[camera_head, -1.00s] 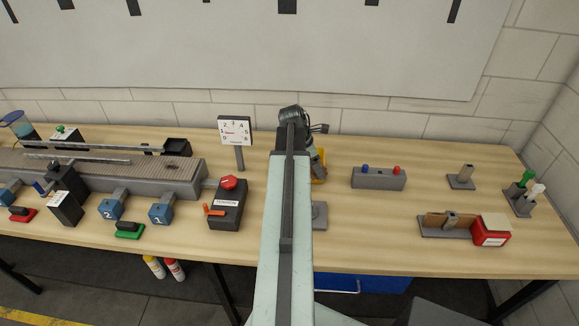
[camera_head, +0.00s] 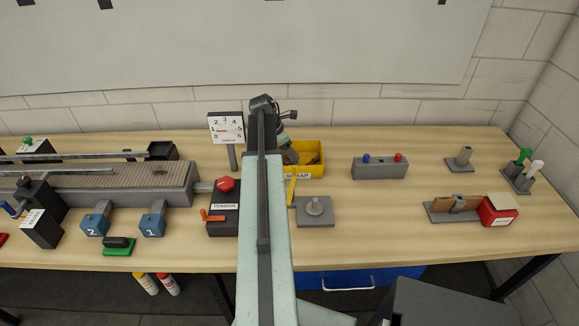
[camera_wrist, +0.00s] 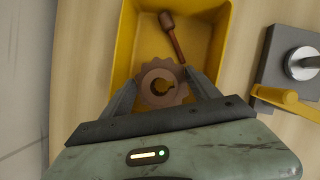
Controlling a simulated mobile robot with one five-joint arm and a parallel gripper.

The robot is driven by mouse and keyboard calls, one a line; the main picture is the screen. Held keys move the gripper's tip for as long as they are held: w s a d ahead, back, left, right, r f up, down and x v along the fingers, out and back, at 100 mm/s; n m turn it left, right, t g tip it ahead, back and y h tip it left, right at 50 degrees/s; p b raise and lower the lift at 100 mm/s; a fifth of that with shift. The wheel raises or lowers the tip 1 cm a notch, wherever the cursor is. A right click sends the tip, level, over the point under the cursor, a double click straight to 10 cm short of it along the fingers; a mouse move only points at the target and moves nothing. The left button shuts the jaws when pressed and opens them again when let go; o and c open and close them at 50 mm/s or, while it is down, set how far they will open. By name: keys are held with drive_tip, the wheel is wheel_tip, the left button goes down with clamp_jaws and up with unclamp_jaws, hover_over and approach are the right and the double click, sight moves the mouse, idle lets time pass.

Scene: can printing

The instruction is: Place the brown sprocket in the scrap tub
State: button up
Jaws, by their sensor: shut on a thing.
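The brown sprocket (camera_wrist: 153,95), a toothed ring with a centre hole, shows in the wrist view between the two fingers of my gripper (camera_wrist: 163,92), which is shut on it. The yellow scrap tub (camera_wrist: 125,45) lies below the sprocket in that view. Its exact height above the tub floor cannot be told. In the head view the tub (camera_head: 318,174) stands behind and right of my arm, and its label reads SCRAP. My arm hides the gripper fingers and the sprocket there.
A brown rod-like piece with a thicker end (camera_wrist: 171,32) lies in the tub. A grey plate with an upright post (camera_head: 315,206) stands in front of the tub, with a yellow lever (camera_head: 292,190) beside it. A dial sign (camera_head: 226,128) stands left of my arm.

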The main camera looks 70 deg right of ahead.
wheel_tip(320, 180, down, 4)
drive_tip(key=b, duration=0.4)
drive_tip(key=shift+r, duration=0.3)
drive_tip(key=shift+s+f, duration=0.1)
drive_tip(key=shift+f, duration=0.15)
drive_tip(key=o, duration=1.2)
drive_tip(key=shift+r, duration=0.1)
drive_tip(key=shift+r, duration=0.1)
drive_tip(key=shift+r+p, duration=0.25)
drive_tip(key=shift+p, duration=0.2)
drive_tip(key=p+v, duration=1)
drive_tip(key=v, duration=0.1)
drive_tip(key=shift+a+r+p, duration=0.1)
drive_tip(key=shift+r+p, duration=0.15)
drive_tip(key=shift+p, duration=0.1)
